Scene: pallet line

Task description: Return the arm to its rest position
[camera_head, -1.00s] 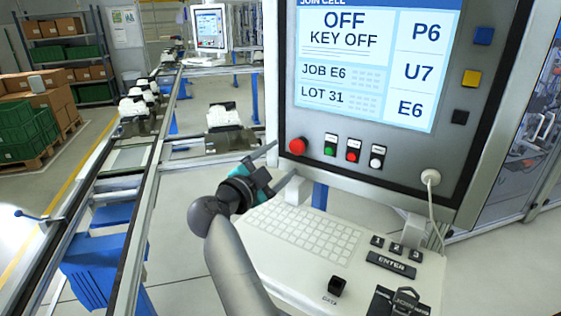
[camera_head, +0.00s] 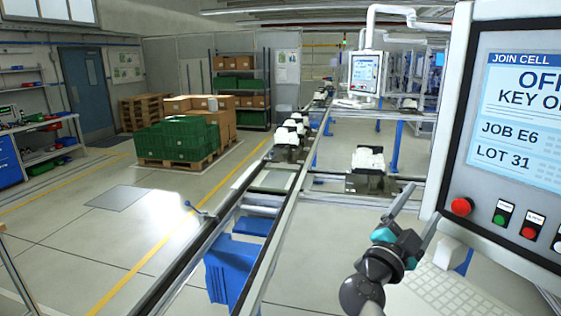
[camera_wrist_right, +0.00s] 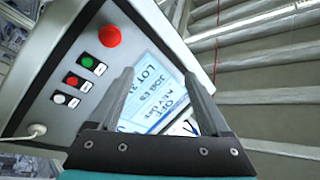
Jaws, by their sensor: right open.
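My right gripper (camera_head: 415,217) is at the lower right of the head view, its two grey fingers spread with nothing between them. It is in front of and to the left of the control panel (camera_head: 480,190), apart from it, above the keyboard shelf (camera_head: 445,300). In the right wrist view my open fingers (camera_wrist_right: 160,95) point toward the panel, whose screen (camera_wrist_right: 150,95) shows between them. The red button (camera_wrist_right: 110,36) is beyond the left finger. My left gripper is out of view.
The conveyor rail (camera_head: 262,240) runs from the lower left to the back, with white-topped parts (camera_head: 367,160) on carriers. Green crates (camera_head: 178,140) stand on a pallet at the left. A blue box (camera_head: 232,268) is beneath the rail. Open floor lies at the left.

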